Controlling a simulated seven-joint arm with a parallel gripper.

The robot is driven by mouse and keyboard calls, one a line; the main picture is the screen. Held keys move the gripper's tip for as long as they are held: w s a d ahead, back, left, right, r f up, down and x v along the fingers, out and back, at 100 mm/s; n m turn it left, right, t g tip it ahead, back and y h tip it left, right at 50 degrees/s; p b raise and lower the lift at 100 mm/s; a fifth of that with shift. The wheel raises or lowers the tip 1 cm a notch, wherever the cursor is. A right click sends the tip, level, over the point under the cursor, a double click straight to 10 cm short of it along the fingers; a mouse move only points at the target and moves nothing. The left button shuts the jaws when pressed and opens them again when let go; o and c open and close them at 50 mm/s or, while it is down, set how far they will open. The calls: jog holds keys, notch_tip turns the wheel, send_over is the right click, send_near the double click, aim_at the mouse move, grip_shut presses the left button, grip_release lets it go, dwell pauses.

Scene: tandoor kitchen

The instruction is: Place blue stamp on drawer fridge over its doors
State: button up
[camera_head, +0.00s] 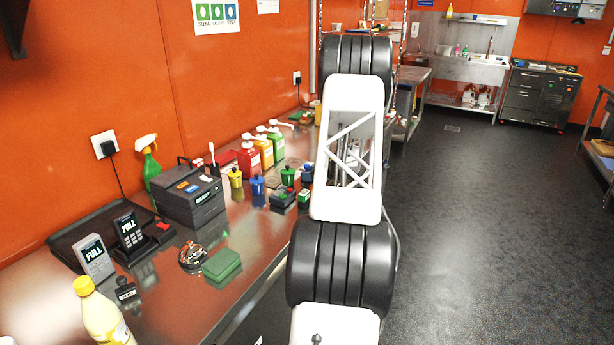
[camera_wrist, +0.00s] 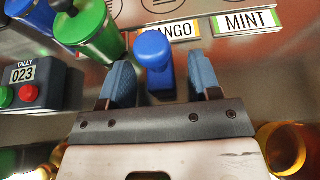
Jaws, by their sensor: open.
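In the wrist view, a blue stamp (camera_wrist: 153,50) with a rounded knob stands between the two blue fingers of my gripper (camera_wrist: 162,82). The fingers are open, with a visible gap on each side of the stamp. In the head view, my arm covers the gripper and I cannot make out the stamp for certain. A dark unit with drawers (camera_head: 538,95) stands at the far right back; I cannot tell whether it is the drawer fridge.
MANGO and MINT labels (camera_wrist: 249,22) lie beyond. The steel counter (camera_head: 180,300) holds a dark box (camera_head: 188,197) and sauce bottles (camera_head: 262,150). Floor at right is clear.

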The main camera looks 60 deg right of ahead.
aim_at(307, 165)
jog(key=shift+x, duration=0.85)
grip_shut()
jog(key=shift+r, duration=5)
